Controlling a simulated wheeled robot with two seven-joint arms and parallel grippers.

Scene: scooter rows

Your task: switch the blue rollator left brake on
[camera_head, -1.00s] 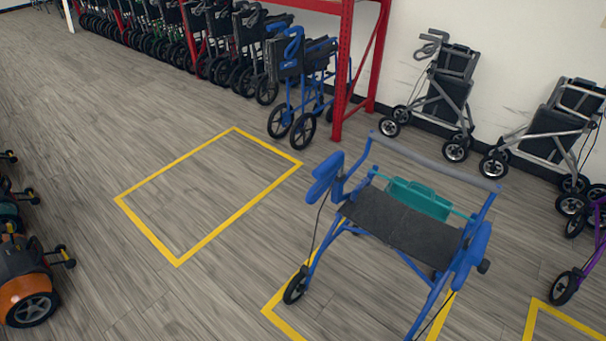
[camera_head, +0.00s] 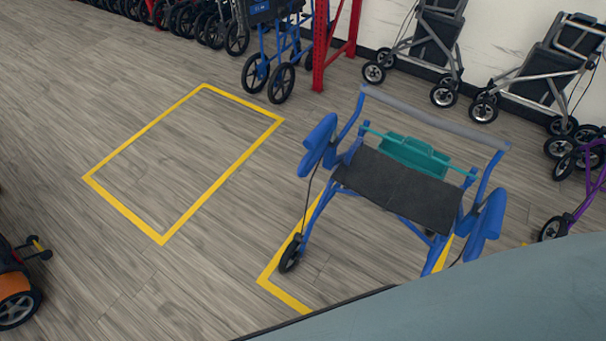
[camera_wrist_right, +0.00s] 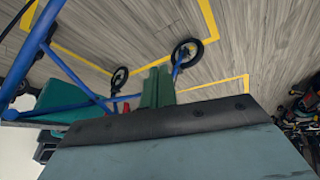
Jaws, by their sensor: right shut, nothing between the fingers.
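The blue rollator (camera_head: 485,185) stands upright in the head view, right of centre, with a dark seat (camera_head: 400,190), a teal tray (camera_head: 415,155) and a grey cross bar (camera_head: 430,118). One blue handle (camera_head: 320,145) is at its left in the picture, the other (camera_head: 487,225) at its right. The brake levers are too small to tell apart from the handles. In the right wrist view, my right gripper (camera_wrist_right: 158,72) is shut and empty. The rollator's blue frame (camera_wrist_right: 40,38) and teal tray (camera_wrist_right: 60,98) are left of it. My left gripper is out of view.
Yellow floor outlines mark an empty bay (camera_head: 185,165) at left and the rollator's bay. A red rack post (camera_head: 320,45), another blue walker (camera_head: 270,65) and grey walkers (camera_head: 425,45) stand behind. An orange scooter (camera_head: 12,285) is at the left edge.

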